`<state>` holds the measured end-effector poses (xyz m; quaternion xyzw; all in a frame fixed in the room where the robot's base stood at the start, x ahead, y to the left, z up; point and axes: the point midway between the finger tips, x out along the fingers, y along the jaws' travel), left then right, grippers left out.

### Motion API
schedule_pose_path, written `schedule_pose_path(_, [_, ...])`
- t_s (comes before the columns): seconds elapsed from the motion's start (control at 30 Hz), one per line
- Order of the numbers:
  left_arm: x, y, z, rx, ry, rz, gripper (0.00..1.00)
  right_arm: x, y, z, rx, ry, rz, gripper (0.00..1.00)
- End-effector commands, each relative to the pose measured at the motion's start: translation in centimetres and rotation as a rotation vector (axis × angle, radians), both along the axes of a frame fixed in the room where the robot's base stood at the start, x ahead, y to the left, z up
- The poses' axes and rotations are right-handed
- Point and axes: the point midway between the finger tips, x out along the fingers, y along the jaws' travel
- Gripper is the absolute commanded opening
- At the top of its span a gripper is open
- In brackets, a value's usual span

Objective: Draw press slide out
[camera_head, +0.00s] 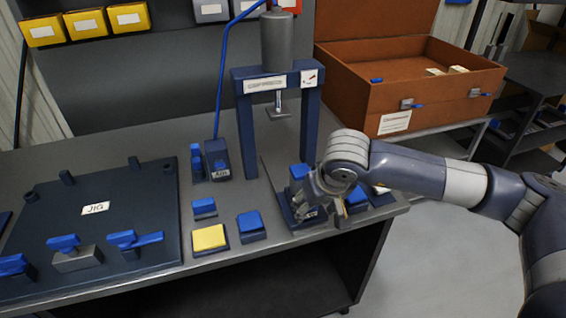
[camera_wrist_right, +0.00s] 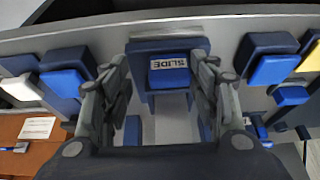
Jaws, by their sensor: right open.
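The press (camera_head: 277,77) stands on the bench, a dark blue frame with a grey cylinder on top. The press slide (camera_head: 288,196) is a dark plate running out from under the frame toward the front edge. In the right wrist view, the slide's front (camera_wrist_right: 170,45) carries a white SLIDE label and a blue block. My right gripper (camera_head: 312,198) is over the slide's front end and hides part of it. In the wrist view its open fingers (camera_wrist_right: 160,75) stand on either side of the labelled part; contact cannot be told. My left gripper is not in view.
A yellow button (camera_head: 208,238) and a blue button (camera_head: 251,226) sit left of the slide. A jig plate (camera_head: 100,215) with blue clamps fills the bench's left. An open brown case (camera_head: 435,115) stands back right. More blue pads lie right of the gripper.

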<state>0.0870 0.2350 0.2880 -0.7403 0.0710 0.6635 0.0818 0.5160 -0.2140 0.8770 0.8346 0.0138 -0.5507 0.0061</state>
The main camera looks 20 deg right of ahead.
Motion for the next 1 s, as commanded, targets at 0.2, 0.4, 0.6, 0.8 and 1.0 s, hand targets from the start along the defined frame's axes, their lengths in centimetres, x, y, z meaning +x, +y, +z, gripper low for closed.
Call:
schedule_pose_path(0.2, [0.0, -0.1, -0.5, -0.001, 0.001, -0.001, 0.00, 0.0, 0.2, -0.2, 0.003, 0.000, 0.003, 0.55])
schedule_pose_path(0.4, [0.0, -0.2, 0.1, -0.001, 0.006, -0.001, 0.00, 0.0, 0.2, 1.3, 0.005, -0.001, 0.004, 0.55])
schedule_pose_path(0.6, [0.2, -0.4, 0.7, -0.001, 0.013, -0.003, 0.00, -0.1, 0.2, 3.1, 0.003, 0.000, 0.005, 0.55])
schedule_pose_path(0.8, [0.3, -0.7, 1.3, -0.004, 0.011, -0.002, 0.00, -0.1, 0.2, 4.3, 0.004, 0.000, 0.005, 0.55])
schedule_pose_path(1.0, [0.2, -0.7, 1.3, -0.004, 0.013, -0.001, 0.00, -0.1, 0.2, 4.3, 0.004, 0.001, 0.005, 0.55])
